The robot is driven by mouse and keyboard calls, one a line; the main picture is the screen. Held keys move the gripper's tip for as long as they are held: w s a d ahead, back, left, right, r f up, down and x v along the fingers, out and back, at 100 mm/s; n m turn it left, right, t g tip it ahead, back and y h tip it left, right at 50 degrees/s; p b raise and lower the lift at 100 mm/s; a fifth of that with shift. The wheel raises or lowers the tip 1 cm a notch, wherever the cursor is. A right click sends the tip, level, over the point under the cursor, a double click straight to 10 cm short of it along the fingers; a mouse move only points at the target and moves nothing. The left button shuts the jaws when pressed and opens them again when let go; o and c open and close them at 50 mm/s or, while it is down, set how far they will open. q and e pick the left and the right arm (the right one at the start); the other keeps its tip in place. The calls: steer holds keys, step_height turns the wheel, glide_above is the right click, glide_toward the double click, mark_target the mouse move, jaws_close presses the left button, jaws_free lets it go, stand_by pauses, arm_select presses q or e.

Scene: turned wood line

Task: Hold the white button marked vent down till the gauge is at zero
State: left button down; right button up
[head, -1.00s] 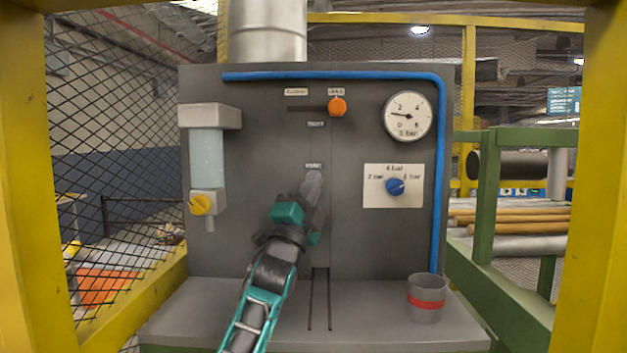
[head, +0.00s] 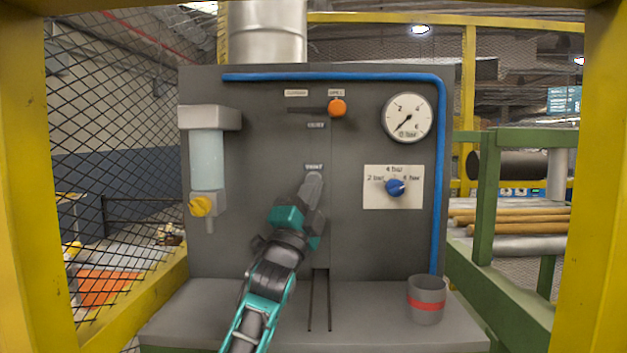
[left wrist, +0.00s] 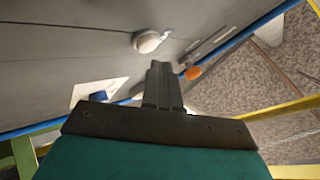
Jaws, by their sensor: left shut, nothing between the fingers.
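The white button (left wrist: 148,41) shows in the left wrist view, standing out from the grey panel. In the head view my left gripper (head: 315,178) hides it, below a small label (head: 314,167). My left gripper is shut and empty. Its fingertips (left wrist: 160,66) are close to the button in the left wrist view, with a narrow gap seeming to lie between them. The round gauge (head: 409,117) is at the panel's upper right. Its needle points to the lower left, at the zero end of the scale. My right gripper is not in view.
An orange knob (head: 337,107) sits above the button. A blue selector knob (head: 396,187) is to the right, and a yellow knob (head: 201,205) to the left. A grey cup with a red band (head: 427,299) stands on the ledge. Yellow posts frame both sides.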

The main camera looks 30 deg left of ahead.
arm_select(q)
steer(key=s+d, duration=0.1)
steer(key=s, duration=0.2)
steer(key=s+d+p, duration=0.1)
steer(key=shift+s+d, duration=0.15)
steer(key=shift+d, duration=0.15)
stand_by(0.7)
